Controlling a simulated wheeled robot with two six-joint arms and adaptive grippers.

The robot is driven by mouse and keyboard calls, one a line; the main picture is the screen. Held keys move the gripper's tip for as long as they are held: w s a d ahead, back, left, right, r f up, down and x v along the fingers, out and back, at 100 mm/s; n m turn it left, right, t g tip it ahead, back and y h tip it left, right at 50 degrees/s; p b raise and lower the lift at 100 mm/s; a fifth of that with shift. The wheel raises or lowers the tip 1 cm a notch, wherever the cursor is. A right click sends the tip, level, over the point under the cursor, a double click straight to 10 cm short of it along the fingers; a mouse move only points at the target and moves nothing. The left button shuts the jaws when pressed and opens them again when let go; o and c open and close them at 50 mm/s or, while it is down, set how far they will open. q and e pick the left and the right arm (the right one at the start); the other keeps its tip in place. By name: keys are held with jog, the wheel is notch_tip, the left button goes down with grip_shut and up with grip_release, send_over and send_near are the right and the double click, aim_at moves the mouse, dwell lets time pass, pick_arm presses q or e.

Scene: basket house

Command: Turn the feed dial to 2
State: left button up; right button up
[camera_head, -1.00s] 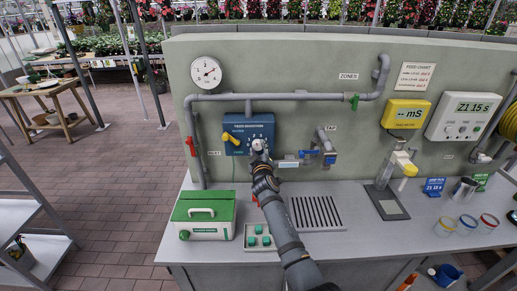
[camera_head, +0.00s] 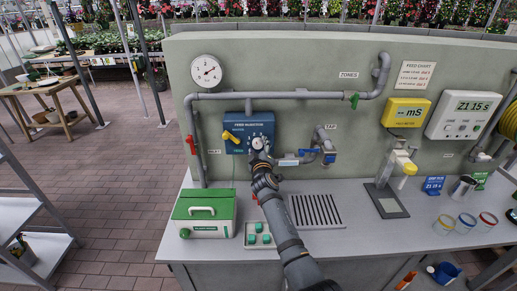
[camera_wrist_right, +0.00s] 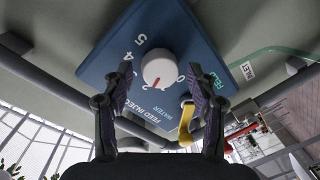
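The feed dial is a round white knob (camera_head: 257,143) on the blue feed injector box (camera_head: 237,124) on the wall. My right gripper (camera_head: 259,158) is just below and in front of the dial. In the wrist view, its fingers (camera_wrist_right: 160,90) are spread apart with nothing between the tips, the dial beyond them. My left gripper is not in view.
A yellow lever (camera_head: 231,137) sits on the box's left side. A red-handled valve (camera_head: 190,145) and a blue-handled tap (camera_head: 309,151) flank it. On the counter below stand a green-lidded box (camera_head: 205,208) and a button tray (camera_head: 259,236).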

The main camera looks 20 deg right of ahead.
jog(key=shift+s+f, duration=0.1)
jog(key=shift+s, duration=0.1)
jog(key=v, duration=0.7)
jog(key=shift+s, duration=0.1)
